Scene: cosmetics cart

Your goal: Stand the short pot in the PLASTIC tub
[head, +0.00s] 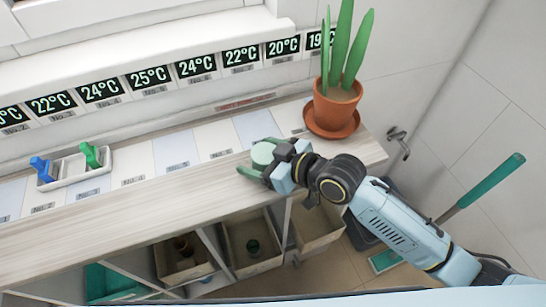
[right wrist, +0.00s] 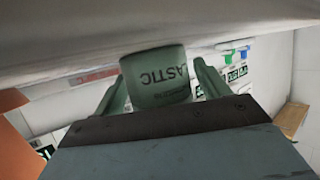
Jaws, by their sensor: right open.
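A short, pale green pot (head: 263,152) stands on the wooden counter near its front edge. In the right wrist view the pot (right wrist: 158,82) carries the dark word PLASTIC, seen upside down. My right gripper (head: 263,162) is open, with one finger on each side of the pot; I cannot tell if they touch it. Below the counter are several tubs: a teal one (head: 103,270), one with a brown item (head: 161,266), one with a dark green item (head: 231,262), and a right-hand one (head: 318,240) that looks empty. No label shows on the tubs. My left gripper is out of view.
A terracotta plant pot (head: 337,112) on a saucer stands right of my right gripper. A white tray (head: 75,177) with blue and green items is at the left. Temperature displays line the wall behind. The counter's middle is clear. A green-handled tool (head: 490,185) leans at the right.

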